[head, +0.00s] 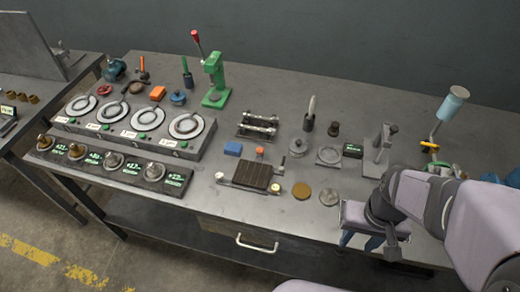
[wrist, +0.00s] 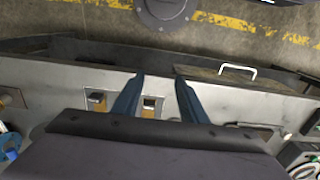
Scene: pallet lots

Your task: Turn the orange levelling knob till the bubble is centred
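A small orange-red knob-like piece (head: 260,151) stands mid-bench in the head view, just behind a dark ribbed plate (head: 252,175) on a pale frame. Whether it is the levelling knob is too small to tell. A small round pale-yellow piece (head: 276,188) sits at the plate's front right corner; I cannot make out a bubble. My gripper (head: 360,241) is at the bench's front edge, well right of the plate, blue fingers pointing down. In the wrist view my gripper (wrist: 158,80) has its fingers apart with nothing held between them.
Brass (head: 301,191) and pale (head: 329,197) discs lie between the plate and my gripper. A post stand (head: 379,150) rises behind my gripper. A drawer handle (head: 257,244) juts from the front.

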